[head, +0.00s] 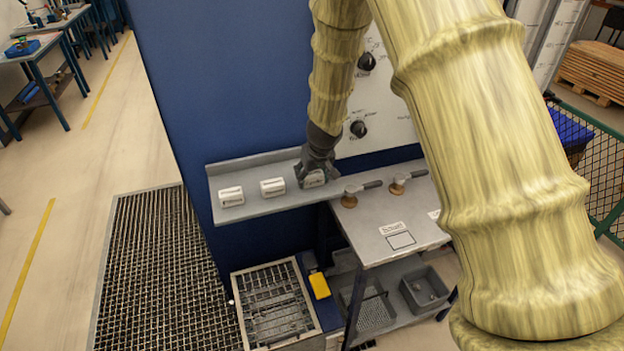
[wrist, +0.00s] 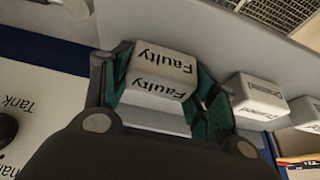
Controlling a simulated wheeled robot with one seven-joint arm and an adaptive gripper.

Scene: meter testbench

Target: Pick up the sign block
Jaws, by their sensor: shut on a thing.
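The sign block (wrist: 160,75) is a white block marked "Faulty" on two faces. It sits between the green-padded fingers of my gripper (wrist: 160,88) in the wrist view, with a finger on each side. In the head view my gripper (head: 314,180) is at the right part of the grey shelf (head: 243,206), shut on the block (head: 314,179). The block is at or very near the shelf surface; I cannot tell whether it touches it.
Two more white sign blocks stand on the shelf to the left, a nearer one (head: 272,187) and a farther one (head: 231,196). Handled tools (head: 350,198) lie on the bench to the right. A blue panel (head: 220,80) rises behind the shelf.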

